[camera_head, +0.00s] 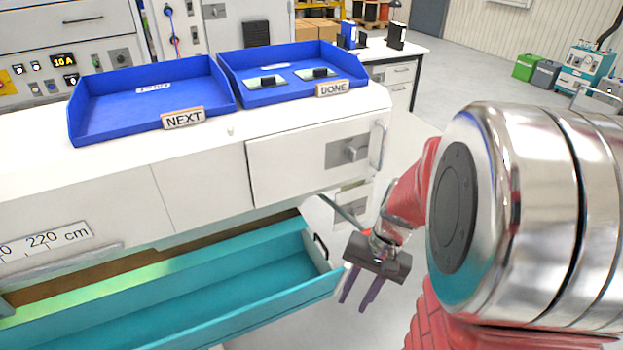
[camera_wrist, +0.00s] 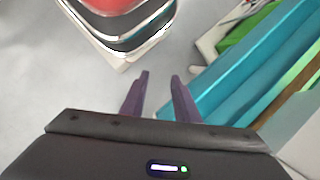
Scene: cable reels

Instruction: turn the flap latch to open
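The flap (camera_head: 290,165) is a white panel on the front of the white bench and looks closed. Its latch (camera_head: 350,151) is a grey plate with a small metal turn piece near the flap's right end. The turn piece looks roughly level. My gripper (camera_head: 353,305) hangs below and in front of the latch, well apart from it, with its purple fingers pointing down. In the wrist view the fingers (camera_wrist: 160,78) are apart with nothing between them. The latch does not show in the wrist view.
An open teal drawer (camera_head: 331,287) juts out below the flap, just left of my gripper; its teal side (camera_wrist: 235,65) shows in the wrist view. A metal bar handle (camera_head: 378,146) stands right of the latch. Blue trays (camera_head: 85,112) sit on the bench top.

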